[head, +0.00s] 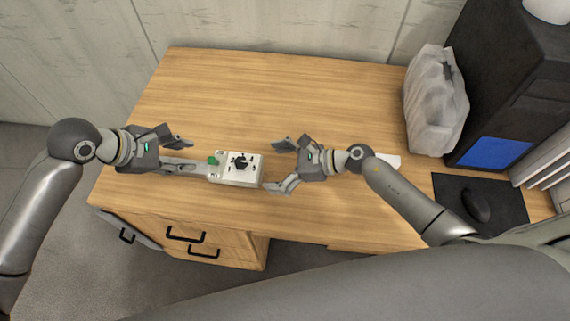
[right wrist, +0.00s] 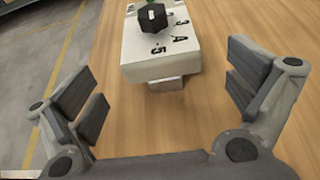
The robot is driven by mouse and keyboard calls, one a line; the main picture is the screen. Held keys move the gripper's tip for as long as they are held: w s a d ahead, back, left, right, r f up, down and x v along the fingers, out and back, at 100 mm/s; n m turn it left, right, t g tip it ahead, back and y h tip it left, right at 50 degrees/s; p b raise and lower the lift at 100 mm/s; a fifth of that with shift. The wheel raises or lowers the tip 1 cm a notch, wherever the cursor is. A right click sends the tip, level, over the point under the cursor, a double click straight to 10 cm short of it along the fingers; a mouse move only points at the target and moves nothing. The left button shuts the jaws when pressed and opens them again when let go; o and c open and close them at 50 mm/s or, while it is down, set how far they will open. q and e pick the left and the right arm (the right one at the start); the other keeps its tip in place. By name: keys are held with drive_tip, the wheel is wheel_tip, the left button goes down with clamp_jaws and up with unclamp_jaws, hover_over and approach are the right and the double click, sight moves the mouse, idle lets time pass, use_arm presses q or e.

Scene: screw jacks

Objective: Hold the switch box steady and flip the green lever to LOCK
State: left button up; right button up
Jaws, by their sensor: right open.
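The white switch box (head: 237,173) lies on the wooden desk, with a black knob (head: 241,161) and dark markings on top. The green lever (head: 212,160) is at its left end; its label is too small to read. My left gripper (head: 188,156) is open at the box's left, with its lower finger close to the box's end; I cannot tell whether they touch. My right gripper (head: 276,165) is open and empty, just right of the box. In the right wrist view, the box (right wrist: 160,55) is ahead, between the open fingers, with a small tab (right wrist: 165,84) on its near face.
A translucent bag (head: 436,100) and a black computer case (head: 510,80) stand at the right. A black mouse (head: 476,204) lies on a dark mat (head: 450,190). A small white item (head: 389,160) lies behind my right arm. The back of the desk (head: 280,85) is clear.

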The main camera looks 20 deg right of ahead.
sight(259, 168)
drive_tip(key=x, duration=0.6)
drive_tip(key=shift+w+a+f, duration=0.15)
drive_tip(key=shift+a, duration=0.2)
